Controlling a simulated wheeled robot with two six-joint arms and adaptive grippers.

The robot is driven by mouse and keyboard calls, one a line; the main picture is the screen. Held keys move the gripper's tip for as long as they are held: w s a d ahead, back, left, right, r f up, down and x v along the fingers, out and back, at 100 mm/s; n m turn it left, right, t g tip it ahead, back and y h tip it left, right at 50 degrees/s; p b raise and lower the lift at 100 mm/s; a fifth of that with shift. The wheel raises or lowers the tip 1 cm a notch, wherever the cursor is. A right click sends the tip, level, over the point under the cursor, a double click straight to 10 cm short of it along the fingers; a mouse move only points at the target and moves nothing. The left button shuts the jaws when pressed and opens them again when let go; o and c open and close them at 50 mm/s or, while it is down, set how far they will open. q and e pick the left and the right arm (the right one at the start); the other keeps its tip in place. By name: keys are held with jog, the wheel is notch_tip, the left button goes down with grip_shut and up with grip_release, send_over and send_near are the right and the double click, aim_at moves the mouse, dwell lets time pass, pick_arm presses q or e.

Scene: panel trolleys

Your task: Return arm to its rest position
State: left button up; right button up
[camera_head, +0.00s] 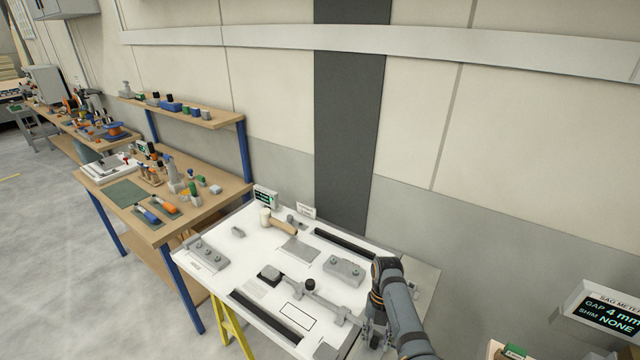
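My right arm comes in from the bottom right, over the right end of the white panel table (215,272). My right gripper (374,338) points down near the table's front right edge, close to a grey bar-like fixture (318,299) with a black knob. Its fingers are small and dark here, so I cannot tell whether they are open or hold anything, nor whether they touch the fixture. My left arm and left gripper are not in view.
A grey block (344,268), a mallet (279,224) and black strips (345,245) lie on the white table. A wooden workbench (222,184) with tools stands to the left. A display (605,318) reading "GAP 4 mm, SHIM NONE" is at the right. A wall rises behind.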

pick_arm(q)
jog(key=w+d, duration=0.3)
pick_arm(e)
jog(key=s+d+m+t+h, duration=0.15)
jog(key=s+d+m, duration=0.3)
jog(key=m, duration=0.45)
jog(key=s+d+m+t+y, duration=0.15)
jog(key=s+d+m, duration=0.3)
jog(key=m, duration=0.55)
jog(key=s+r+m+t+h, duration=0.1)
jog(key=s+r+m+t, duration=0.3)
jog(key=s+r+m, duration=0.75)
jog(key=d+f+m+g+b, duration=0.25)
jog(key=f+b, duration=0.55)
jog(key=f, duration=2.9)
jog(key=s+d+f+b, duration=0.1)
jog(key=s+f+b, duration=0.4)
jog(key=s+f, duration=1.4)
notch_tip(320, 180, down, 2)
jog(key=shift+d+f+n, duration=0.1)
jog(key=shift+d+n, duration=0.2)
jog(key=shift+d, duration=0.1)
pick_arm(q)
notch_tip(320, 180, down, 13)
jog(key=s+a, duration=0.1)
